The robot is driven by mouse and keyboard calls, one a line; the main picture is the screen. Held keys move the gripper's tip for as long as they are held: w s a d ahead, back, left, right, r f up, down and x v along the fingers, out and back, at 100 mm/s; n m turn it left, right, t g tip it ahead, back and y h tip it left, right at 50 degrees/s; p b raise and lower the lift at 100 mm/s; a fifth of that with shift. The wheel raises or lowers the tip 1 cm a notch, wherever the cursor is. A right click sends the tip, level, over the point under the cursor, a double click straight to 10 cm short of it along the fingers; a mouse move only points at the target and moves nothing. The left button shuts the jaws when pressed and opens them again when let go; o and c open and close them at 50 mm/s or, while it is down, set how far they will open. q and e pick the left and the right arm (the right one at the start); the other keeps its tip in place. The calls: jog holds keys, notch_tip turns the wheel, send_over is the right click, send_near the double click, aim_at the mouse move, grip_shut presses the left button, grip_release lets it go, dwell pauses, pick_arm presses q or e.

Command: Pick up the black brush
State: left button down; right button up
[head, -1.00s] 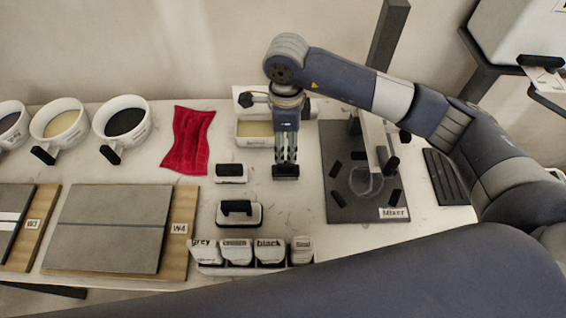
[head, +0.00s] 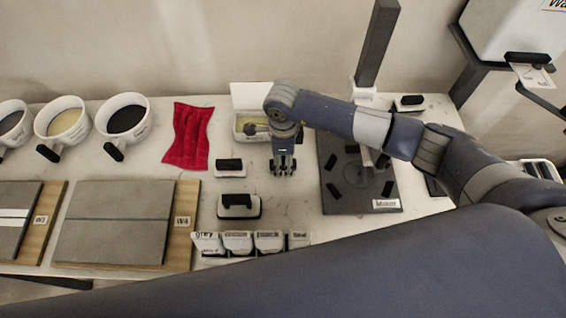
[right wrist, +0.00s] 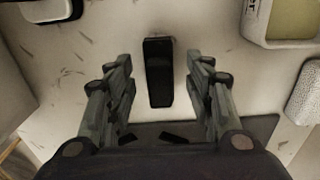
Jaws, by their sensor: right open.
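In the right wrist view a black block, which I take for the black brush (right wrist: 158,72), lies on the pale table between my fingers. My right gripper (right wrist: 158,90) is open, with one finger on each side of the block and visible gaps to both. In the head view my right gripper (head: 283,170) points down over the table; the block cannot be told apart from the dark fingertips there. My left gripper is not in view.
A mixer board (head: 340,200) stands right of the gripper, and a tub with a yellowish filling (head: 243,135) behind it. Two black-handled tools (head: 229,174) (head: 222,212) and a red cloth (head: 187,150) lie to the left. Labelled containers (head: 268,243) stand in front.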

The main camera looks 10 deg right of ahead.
jog(key=c, duration=1.1)
jog(key=shift+c, duration=0.2)
jog(key=shift+r, duration=0.15)
